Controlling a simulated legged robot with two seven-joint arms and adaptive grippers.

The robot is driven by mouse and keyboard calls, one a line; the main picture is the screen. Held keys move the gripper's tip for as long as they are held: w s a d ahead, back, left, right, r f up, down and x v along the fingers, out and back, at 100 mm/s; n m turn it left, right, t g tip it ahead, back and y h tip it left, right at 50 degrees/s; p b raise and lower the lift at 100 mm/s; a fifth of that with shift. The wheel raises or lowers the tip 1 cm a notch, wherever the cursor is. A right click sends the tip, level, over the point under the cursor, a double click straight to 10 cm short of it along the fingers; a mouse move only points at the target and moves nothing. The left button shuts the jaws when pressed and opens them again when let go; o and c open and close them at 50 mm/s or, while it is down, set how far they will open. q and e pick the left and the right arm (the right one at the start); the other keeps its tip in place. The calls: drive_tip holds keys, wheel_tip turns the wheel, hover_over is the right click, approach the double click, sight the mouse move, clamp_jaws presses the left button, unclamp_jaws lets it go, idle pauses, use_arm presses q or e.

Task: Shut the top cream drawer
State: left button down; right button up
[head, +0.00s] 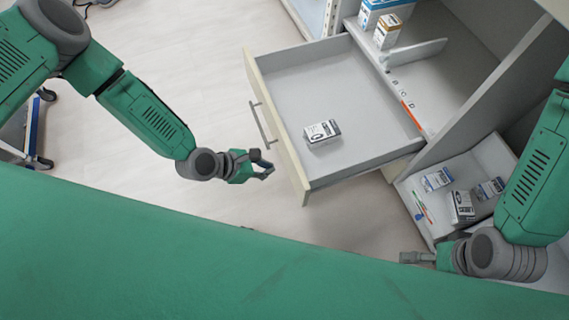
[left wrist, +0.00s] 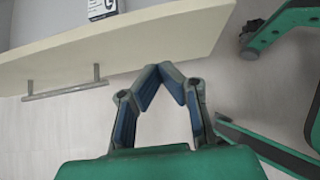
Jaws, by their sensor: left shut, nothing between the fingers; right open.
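The top cream drawer (head: 276,120) stands pulled out, its front facing left in the head view, with a grey bar handle (head: 263,125). A small white box (head: 322,132) lies inside it. In the left wrist view the drawer front (left wrist: 150,45) crosses the upper part, with its handle (left wrist: 66,90) at the left. My left gripper (head: 266,168) is shut and empty, just outside the drawer front near its lower end; its fingertips (left wrist: 164,68) meet close to the front, and I cannot tell if they touch. My right gripper (head: 408,257) is at the lower right, its fingers hard to make out.
A lower open drawer or bin (head: 415,215) at the right holds several small boxes and pens. A shelf above has boxes (head: 387,30) and a small divider. A trolley (head: 40,130) stands at the far left. The floor left of the drawer is clear.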

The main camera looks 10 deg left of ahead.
sight(292, 164)
use_arm(q)
drive_tip(key=w+d, duration=0.2)
drive_tip(key=d, duration=0.1)
drive_tip(key=w+d+f+b, duration=0.1)
drive_tip(key=shift+d, duration=0.15)
